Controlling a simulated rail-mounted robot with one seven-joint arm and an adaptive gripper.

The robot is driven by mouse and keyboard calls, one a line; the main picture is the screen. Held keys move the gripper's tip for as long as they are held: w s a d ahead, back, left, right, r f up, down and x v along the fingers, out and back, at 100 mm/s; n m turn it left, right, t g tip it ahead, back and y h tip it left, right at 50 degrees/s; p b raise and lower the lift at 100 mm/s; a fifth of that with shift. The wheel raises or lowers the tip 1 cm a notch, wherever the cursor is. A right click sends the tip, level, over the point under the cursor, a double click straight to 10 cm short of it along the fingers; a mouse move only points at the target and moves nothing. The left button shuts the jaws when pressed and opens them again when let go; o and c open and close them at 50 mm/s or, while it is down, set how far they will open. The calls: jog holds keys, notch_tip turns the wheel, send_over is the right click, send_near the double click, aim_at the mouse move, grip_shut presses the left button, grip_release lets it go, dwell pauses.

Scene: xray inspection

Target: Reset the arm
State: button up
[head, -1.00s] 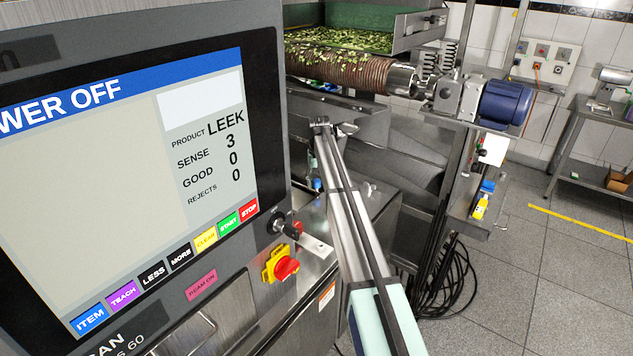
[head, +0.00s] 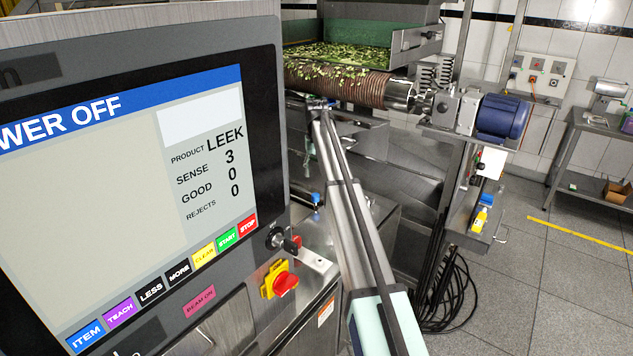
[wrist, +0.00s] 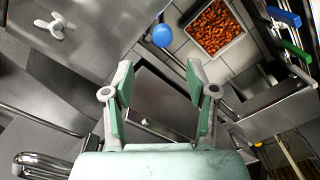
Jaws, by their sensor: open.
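My gripper (wrist: 158,78) shows in the wrist view with its two green-padded fingers spread apart. Nothing is held between them. Behind the gap are grey metal machine panels. A tray of orange-brown pieces (wrist: 211,25) and a blue round knob (wrist: 163,36) lie beyond the fingers, apart from them. In the head view my long grey and pale green arm (head: 350,215) reaches up from the lower middle toward the machine. Its far end is near the brown roller, and I cannot make out the fingers there.
The inspection machine's screen (head: 120,175) reads POWER OFF and fills the left. A yellow-red switch (head: 280,279) sits below it. A ribbed roller (head: 345,82) and blue motor (head: 503,117) stand behind. Black cables (head: 450,295) hang right of my arm. Open floor (head: 560,290) lies at right.

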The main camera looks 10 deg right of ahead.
jog(key=shift+r, duration=0.6)
